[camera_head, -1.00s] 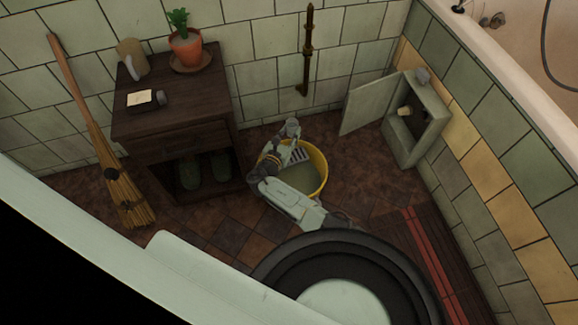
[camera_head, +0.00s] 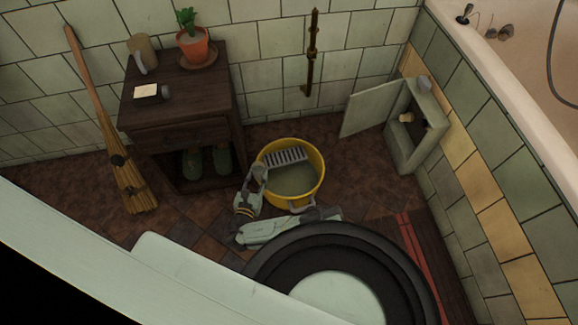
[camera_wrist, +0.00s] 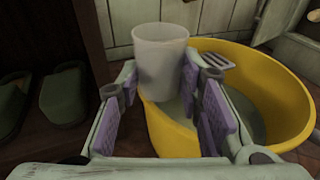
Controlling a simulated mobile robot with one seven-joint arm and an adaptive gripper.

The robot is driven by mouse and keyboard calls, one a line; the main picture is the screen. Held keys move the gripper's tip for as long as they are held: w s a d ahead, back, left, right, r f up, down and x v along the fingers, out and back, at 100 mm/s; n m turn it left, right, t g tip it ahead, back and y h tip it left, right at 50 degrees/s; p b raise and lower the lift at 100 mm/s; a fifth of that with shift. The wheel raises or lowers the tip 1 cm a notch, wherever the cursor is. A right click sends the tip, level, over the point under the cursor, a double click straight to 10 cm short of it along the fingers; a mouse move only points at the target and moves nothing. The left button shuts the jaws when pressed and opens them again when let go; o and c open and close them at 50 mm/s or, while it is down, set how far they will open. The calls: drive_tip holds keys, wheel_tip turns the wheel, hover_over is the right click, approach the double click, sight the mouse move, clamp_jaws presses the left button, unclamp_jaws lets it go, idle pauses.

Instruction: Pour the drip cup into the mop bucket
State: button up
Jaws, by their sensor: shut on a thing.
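The mop bucket (camera_head: 318,178) is yellow and round, with a grey slotted wringer (camera_head: 285,157) at its back and some murky content inside. It fills the right of the wrist view (camera_wrist: 270,85). My gripper (camera_wrist: 160,82) is shut on the drip cup (camera_wrist: 161,45), a pale, whitish cup. The cup looks upright in the wrist view, by the bucket's left rim; its inside is not seen. In the head view my gripper (camera_head: 257,180) is at the bucket's left front side, and the cup is small and hard to make out there.
A dark wooden cabinet (camera_head: 180,100) stands left of the bucket, with green shoes (camera_head: 205,162) on its low shelf and a potted plant (camera_head: 192,40) on top. A broom (camera_head: 108,125) leans on the wall. An open wall box (camera_head: 415,125) is at the right.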

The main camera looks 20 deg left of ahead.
drive_tip(key=shift+w+d+f+m+g, duration=0.35)
drive_tip(key=shift+w+d+m+g, duration=0.15)
drive_tip(key=shift+m+g, duration=0.1)
drive_tip(key=shift+w+d+f+m+g+y, duration=0.25)
drive_tip(key=shift+w+d+m+g+y, duration=0.45)
drive_tip(key=shift+w+d+m+g, duration=0.55)
drive_tip(key=shift+w+f+m+g+b, duration=0.1)
drive_tip(key=shift+f+m+g+b, duration=0.1)
drive_tip(key=shift+m+g+b, duration=0.15)
drive_tip(key=shift+w+d+f+m+g+y+b, duration=0.2)
drive_tip(key=shift+f+m+g+y+b, duration=0.25)
drive_tip(key=shift+b, duration=0.25)
idle(0.3)
drive_tip(key=shift+w+r+m+g+y+b, duration=0.1)
drive_tip(key=shift+r+m+g+y+b, duration=0.3)
drive_tip(key=shift+r+m+g+y, duration=0.3)
idle(1.8)
drive_tip(key=shift+w+d+r+m+g+y+b, duration=0.1)
drive_tip(key=shift+d+r+m+g+y+b, duration=0.1)
drive_tip(key=shift+r+m+g+y+b, duration=0.3)
idle(1.5)
